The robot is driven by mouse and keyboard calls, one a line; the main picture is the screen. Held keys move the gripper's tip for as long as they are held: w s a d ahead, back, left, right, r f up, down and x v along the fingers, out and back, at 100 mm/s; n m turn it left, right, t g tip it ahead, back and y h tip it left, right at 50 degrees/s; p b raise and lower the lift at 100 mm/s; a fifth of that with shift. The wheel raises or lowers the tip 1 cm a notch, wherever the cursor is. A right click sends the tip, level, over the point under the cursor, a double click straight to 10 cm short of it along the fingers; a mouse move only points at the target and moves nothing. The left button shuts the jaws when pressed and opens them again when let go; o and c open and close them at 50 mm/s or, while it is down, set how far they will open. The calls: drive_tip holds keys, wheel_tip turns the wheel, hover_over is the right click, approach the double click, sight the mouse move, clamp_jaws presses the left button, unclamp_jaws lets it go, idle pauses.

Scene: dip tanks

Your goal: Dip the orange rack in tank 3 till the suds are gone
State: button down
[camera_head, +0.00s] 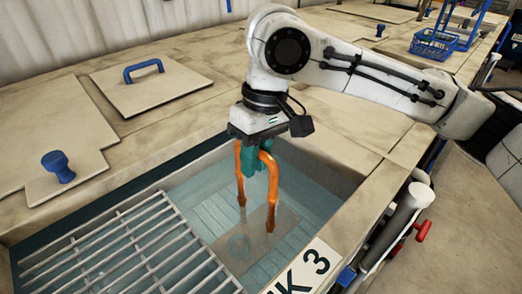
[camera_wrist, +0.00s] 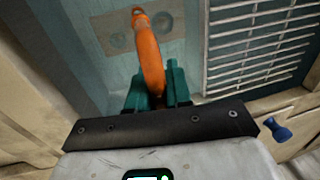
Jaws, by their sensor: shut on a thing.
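My gripper (camera_head: 256,162) has teal jaws and is shut on the orange rack's handle (camera_head: 270,180), an upright orange loop. It hangs over the open water of tank 3 (camera_head: 320,262), whose label is partly cut off at the frame's bottom. The handle's lower ends reach the water. Below them a dull brownish flat shape shows blurred through the water; I cannot tell how much of it is the rack. In the wrist view the orange handle (camera_wrist: 150,60) rises between the teal jaws (camera_wrist: 155,88). I see no clear white suds on the visible water.
A metal grating (camera_head: 125,250) covers the tank's left part; it also shows in the wrist view (camera_wrist: 262,45). A lid with a blue handle (camera_head: 144,70) and a blue knob (camera_head: 57,166) lie left. A blue basket (camera_head: 433,43) stands back right. A red-handled valve (camera_head: 420,225) sits outside the tank's right edge.

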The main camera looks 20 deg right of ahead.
drive_tip(key=shift+w+d+r+p, duration=0.1)
drive_tip(key=shift+w+d+p, duration=0.1)
drive_tip(key=shift+d, duration=0.35)
drive_tip(key=shift+w+d+p, duration=0.15)
drive_tip(key=shift+d, duration=0.35)
drive_tip(key=shift+s+a+p, duration=0.2)
drive_tip(key=shift+a+p, duration=0.35)
drive_tip(key=shift+p, duration=0.1)
drive_tip(key=shift+s+a+p, duration=0.15)
drive_tip(key=shift+a+p, duration=0.4)
drive_tip(key=shift+p, duration=0.05)
drive_tip(key=shift+d, duration=0.1)
drive_tip(key=shift+w+d, duration=0.2)
drive_tip(key=shift+d, duration=0.3)
drive_tip(key=shift+w+d, duration=0.15)
drive_tip(key=shift+d, duration=0.3)
drive_tip(key=shift+p, duration=0.3)
